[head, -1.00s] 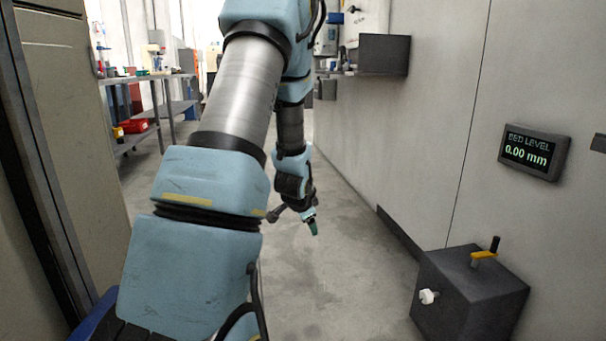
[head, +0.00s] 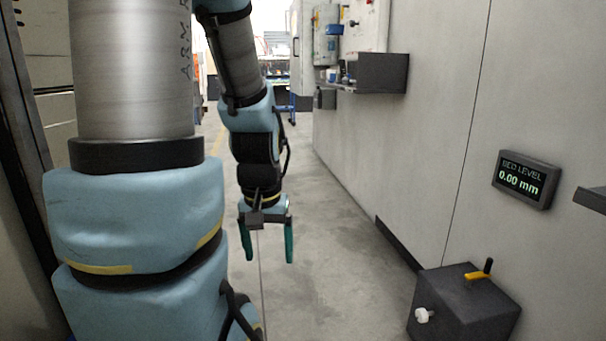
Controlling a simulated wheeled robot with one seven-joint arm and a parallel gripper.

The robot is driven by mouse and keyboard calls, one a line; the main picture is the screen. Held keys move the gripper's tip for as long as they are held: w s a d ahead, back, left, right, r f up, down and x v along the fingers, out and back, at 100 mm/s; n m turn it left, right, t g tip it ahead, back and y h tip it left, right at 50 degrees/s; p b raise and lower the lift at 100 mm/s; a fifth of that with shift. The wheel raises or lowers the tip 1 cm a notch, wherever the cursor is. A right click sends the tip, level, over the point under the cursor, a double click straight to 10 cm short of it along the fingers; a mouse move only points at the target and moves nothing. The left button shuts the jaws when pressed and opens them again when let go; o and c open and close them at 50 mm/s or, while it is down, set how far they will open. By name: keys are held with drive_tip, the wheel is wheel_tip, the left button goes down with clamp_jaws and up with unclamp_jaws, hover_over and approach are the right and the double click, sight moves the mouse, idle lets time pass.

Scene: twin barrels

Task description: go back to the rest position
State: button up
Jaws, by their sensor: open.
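My gripper (head: 268,244) hangs pointing down over the aisle in the middle of the head view. Its two green fingers are apart, with nothing visible between them. My blue and grey arm fills the left of the view and hides much of what stands behind it. The gripper is clear of the wall and of the dark box at the lower right.
A dark box (head: 462,308) with a yellow crank and a white knob stands at the lower right. A display (head: 527,180) on the right wall reads "BED LEVEL 0.00 mm". A dark wall shelf (head: 382,73) is farther back. The concrete floor (head: 335,250) is bare.

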wheel_tip(320, 180, up, 31)
drive_tip(key=p, duration=2.9)
drive_tip(key=shift+f, duration=0.15)
